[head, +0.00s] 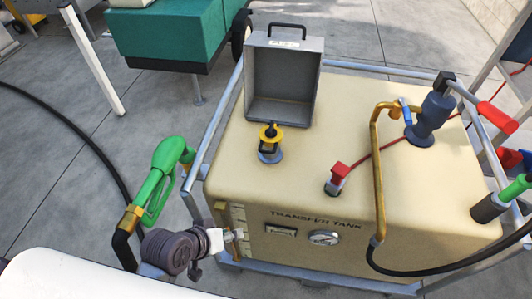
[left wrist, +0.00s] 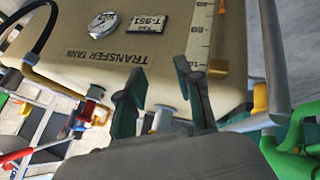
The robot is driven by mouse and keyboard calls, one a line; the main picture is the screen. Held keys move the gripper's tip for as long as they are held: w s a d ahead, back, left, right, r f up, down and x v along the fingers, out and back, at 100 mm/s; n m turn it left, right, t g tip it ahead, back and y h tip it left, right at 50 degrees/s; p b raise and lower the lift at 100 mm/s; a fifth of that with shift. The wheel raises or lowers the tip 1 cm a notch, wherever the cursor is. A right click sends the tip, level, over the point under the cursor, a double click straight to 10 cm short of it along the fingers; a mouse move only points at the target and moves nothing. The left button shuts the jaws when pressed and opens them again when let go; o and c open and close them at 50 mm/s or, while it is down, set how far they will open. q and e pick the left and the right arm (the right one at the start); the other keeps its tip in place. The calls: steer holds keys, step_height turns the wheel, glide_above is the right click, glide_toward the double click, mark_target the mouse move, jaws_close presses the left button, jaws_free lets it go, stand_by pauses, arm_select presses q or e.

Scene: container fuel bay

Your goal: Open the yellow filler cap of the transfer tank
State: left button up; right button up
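The beige transfer tank (head: 340,130) stands in a grey frame. Its yellow filler cap (head: 270,132) sits on a short neck on top, in front of a grey box (head: 285,80) whose front is open. The cap appears seated. My left gripper (head: 213,242) is low at the tank's front left corner, well below and left of the cap. In the left wrist view its two dark fingers (left wrist: 160,72) are apart with nothing held between them; the tank's front (left wrist: 130,25) is beyond. I cannot make out the cap there. My right gripper is not in view.
A green nozzle (head: 160,180) on a black hose is left of the tank. A red cap (head: 338,176), a brass pipe (head: 377,160) and a blue-grey pump (head: 430,115) stand on the tank top. Frame rails edge the tank. A teal cart (head: 170,35) is behind.

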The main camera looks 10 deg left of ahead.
arm_select(q)
steer(key=w+d+r+n+t+h, duration=0.2)
steer(key=w+r+n+t, duration=0.25)
steer(key=w+n, duration=0.2)
steer(key=n+t, duration=0.3)
steer(key=n, duration=0.3)
glide_toward(266, 152)
steer(key=p+x, duration=0.1)
steer(key=x, duration=0.9)
steer(key=shift+w+f, duration=0.25)
jaws_close()
steer(key=shift+s, duration=0.1)
